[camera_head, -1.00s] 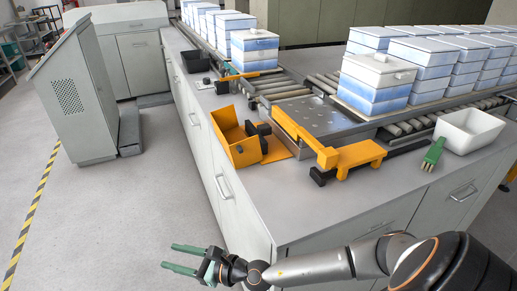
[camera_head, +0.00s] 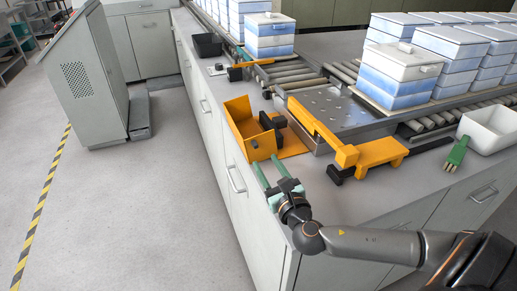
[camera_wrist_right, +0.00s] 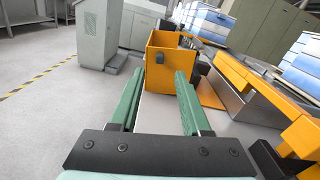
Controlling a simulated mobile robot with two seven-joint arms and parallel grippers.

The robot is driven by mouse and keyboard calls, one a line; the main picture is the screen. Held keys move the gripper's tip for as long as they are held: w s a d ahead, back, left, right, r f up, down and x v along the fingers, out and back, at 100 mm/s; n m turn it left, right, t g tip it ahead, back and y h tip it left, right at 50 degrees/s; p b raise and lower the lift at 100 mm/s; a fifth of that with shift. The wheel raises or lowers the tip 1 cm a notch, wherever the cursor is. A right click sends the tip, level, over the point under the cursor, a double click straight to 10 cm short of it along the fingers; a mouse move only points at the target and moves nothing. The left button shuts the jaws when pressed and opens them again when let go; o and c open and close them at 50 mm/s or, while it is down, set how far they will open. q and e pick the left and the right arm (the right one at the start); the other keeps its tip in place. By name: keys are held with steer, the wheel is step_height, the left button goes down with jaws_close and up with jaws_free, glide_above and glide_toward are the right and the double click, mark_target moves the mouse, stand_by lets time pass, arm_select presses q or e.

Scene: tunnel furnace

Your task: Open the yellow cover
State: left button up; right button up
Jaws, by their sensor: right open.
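The yellow cover (camera_head: 240,118) is an orange-yellow, box-like piece with a black knob on its face, at the left edge of the counter. It also shows straight ahead in the wrist view (camera_wrist_right: 163,80). My right gripper (camera_head: 269,167) is open and empty. Its green fingers point at the cover from the near side, apart from its knob in the wrist view (camera_wrist_right: 158,85). Black fittings and a flat yellow plate (camera_head: 291,142) sit just right of the cover. My left gripper is not in view.
A yellow bar (camera_head: 318,126) and a yellow bracket (camera_head: 382,152) stand right of the cover, beside a metal plate. Blue-white boxes (camera_head: 403,66) stand on rollers behind.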

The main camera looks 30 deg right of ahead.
mark_target(257, 146)
steer(key=x, duration=0.7)
steer(key=shift+c, duration=0.2)
jaws_close()
stand_by(1.2)
